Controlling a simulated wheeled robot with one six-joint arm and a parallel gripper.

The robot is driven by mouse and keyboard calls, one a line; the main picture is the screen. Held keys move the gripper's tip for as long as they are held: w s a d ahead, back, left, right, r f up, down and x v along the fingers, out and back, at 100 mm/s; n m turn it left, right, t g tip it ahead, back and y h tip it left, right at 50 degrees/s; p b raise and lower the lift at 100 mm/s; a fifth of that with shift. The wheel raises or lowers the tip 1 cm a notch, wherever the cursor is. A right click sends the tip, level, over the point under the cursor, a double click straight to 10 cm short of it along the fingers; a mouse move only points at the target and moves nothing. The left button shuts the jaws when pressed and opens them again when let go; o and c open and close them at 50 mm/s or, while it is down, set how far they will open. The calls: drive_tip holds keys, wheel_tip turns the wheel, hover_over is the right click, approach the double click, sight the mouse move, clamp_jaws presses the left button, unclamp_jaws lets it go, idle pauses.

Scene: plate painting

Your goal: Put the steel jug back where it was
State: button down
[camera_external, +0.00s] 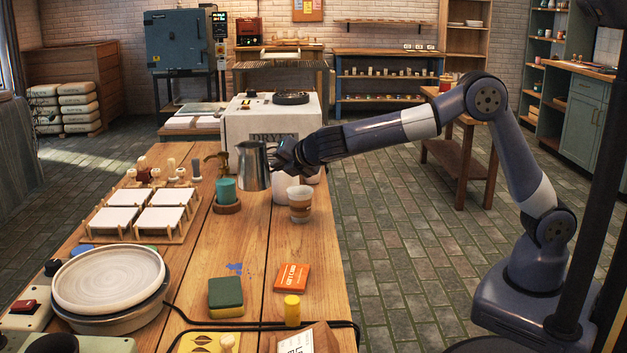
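The steel jug (253,166) is upright near the far part of the wooden table, just right of the teal candle-like cylinder. My gripper (282,158) is at the jug's right side, where the handle would be. The fingers look closed around that side, but the handle itself is hidden by them. The jug's base appears near the height of the teal cylinder's top, so it seems held above the tabletop.
A brown-and-white cup (300,204) stands just below my gripper. The teal cylinder (226,190) on a wooden base is close to the jug's left. White tiles (158,218) lie on a rack at left.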

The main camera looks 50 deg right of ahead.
sight(256, 184)
drive_tip(key=shift+n+y, duration=0.4)
drive_tip(key=shift+n, duration=0.1)
drive_tip(key=s+a, duration=0.1)
drive_tip(key=a, duration=0.1)
drive_tip(key=s+a, duration=0.2)
drive_tip(key=a, duration=0.1)
drive_tip(key=s+a, duration=0.2)
drive_tip(key=a, duration=0.1)
drive_tip(key=shift+a+f, duration=0.15)
drive_tip(key=shift+f, duration=0.05)
drive_tip(key=shift+s+a+f+b, duration=0.15)
drive_tip(key=shift+f+b, duration=0.4)
drive_tip(key=shift+f, duration=1.95)
drive_tip(key=shift+a+f+b, duration=0.2)
drive_tip(key=shift+f+b, duration=0.35)
drive_tip(key=shift+f, duration=1.95)
drive_tip(key=shift+f, duration=0.15)
drive_tip(key=c, duration=1.6)
unclamp_jaws()
